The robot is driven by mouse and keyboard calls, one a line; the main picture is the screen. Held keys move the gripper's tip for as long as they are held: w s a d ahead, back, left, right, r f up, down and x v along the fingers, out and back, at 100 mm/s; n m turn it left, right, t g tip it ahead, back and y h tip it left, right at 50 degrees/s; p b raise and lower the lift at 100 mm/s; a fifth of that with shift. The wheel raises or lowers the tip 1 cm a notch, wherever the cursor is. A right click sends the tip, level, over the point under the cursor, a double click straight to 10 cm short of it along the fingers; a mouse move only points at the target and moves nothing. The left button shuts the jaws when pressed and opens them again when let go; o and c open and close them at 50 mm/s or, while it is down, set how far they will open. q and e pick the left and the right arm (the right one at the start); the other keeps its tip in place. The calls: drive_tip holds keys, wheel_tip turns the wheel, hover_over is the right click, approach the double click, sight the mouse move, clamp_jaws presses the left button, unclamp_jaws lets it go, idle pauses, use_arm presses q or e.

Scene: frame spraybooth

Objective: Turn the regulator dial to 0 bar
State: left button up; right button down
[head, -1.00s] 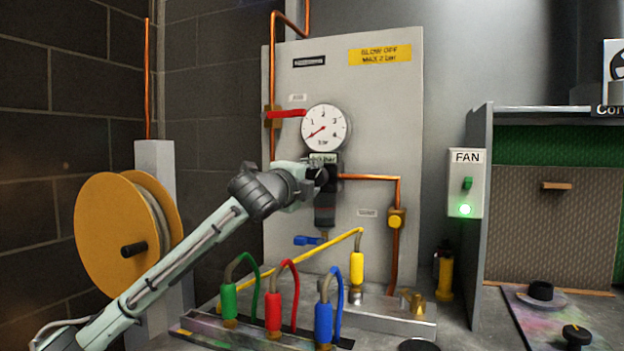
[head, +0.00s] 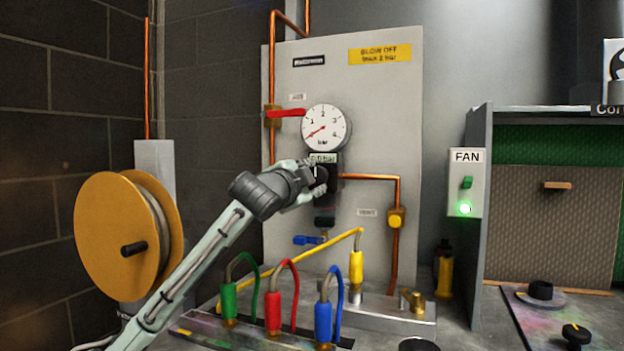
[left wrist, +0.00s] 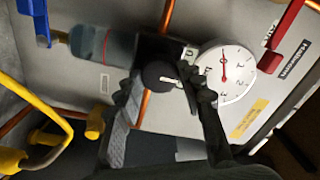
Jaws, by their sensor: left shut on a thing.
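The regulator dial is a round black knob with a white mark; it shows in the left wrist view (left wrist: 158,74). In the head view it is mostly hidden by my left gripper (head: 319,177). That gripper is shut on the dial, one finger on each side, also in the left wrist view (left wrist: 160,84). The white pressure gauge (head: 325,127) sits above the dial. Its red needle points to the lower left, near the low end of the scale. A small readout (head: 323,158) between gauge and dial is partly covered and hard to read. My right gripper is not in view.
A red lever (head: 288,113) sits left of the gauge and a blue lever (head: 308,240) below the regulator. A yellow vent valve (head: 396,218) is to the right. Green, red (head: 273,313) and blue hose fittings stand below. An orange reel (head: 110,235) is at left.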

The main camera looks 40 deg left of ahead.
use_arm(q)
drive_tip(key=shift+f, duration=0.1)
idle(0.3)
drive_tip(key=o, duration=1.2)
drive_tip(key=shift+c, duration=0.2)
drive_tip(key=v, duration=1.2)
drive_tip(key=shift+s+f, duration=0.1)
